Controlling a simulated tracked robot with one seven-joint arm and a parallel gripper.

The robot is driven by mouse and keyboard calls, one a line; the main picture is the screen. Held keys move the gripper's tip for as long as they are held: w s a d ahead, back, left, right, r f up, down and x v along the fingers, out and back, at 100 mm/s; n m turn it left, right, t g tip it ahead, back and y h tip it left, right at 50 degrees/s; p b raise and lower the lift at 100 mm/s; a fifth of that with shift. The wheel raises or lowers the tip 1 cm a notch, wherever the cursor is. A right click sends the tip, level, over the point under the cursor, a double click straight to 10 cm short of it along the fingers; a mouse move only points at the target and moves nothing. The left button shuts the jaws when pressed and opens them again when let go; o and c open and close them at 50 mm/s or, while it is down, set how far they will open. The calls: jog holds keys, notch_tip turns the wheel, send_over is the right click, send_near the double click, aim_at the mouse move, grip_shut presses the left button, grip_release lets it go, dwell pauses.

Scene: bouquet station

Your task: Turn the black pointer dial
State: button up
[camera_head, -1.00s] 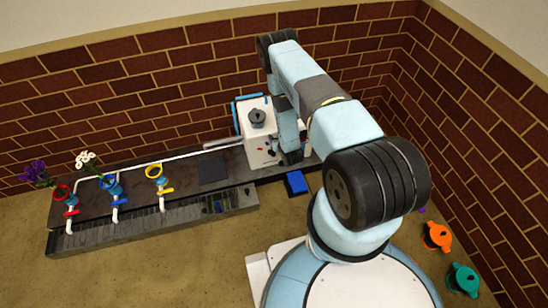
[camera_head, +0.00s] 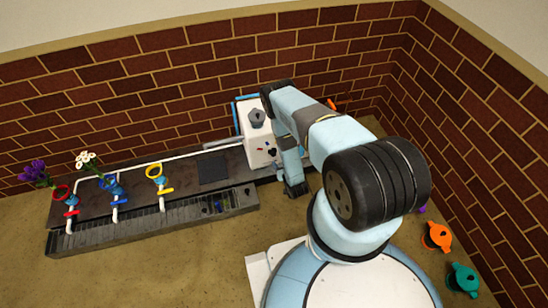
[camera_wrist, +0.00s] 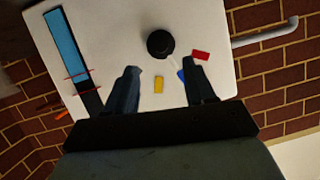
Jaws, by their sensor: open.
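A white box (camera_head: 254,145) stands at the right end of the dark bench, and its white panel (camera_wrist: 105,50) fills much of the wrist view. The black dial (camera_wrist: 160,43) shows there as a round dark knob, with a thin pale line below it. Red (camera_wrist: 201,56), blue (camera_wrist: 181,75) and yellow (camera_wrist: 159,86) patches lie near it. The dial seems to be the small dark spot (camera_head: 272,152) on the box front in the head view. My gripper (camera_wrist: 163,90) is open and empty, apart from the dial.
A grey knob-like part (camera_head: 257,117) sits on the box top. A grey pipe (camera_wrist: 265,33) runs from the box. Coloured valves (camera_head: 115,200) and flowers (camera_head: 86,160) are at the left. Orange (camera_head: 437,236) and teal (camera_head: 463,279) pots stand at the right.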

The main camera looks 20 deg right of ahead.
aim_at(273, 156)
jog(key=x, duration=0.8)
jog(key=shift+w+f, duration=0.15)
jog(key=shift+w, duration=0.15)
jog(key=shift+c, duration=0.4)
jog(key=c, duration=0.9)
jog(key=shift+a, duration=0.25)
grip_shut()
jog(key=shift+d, duration=0.15)
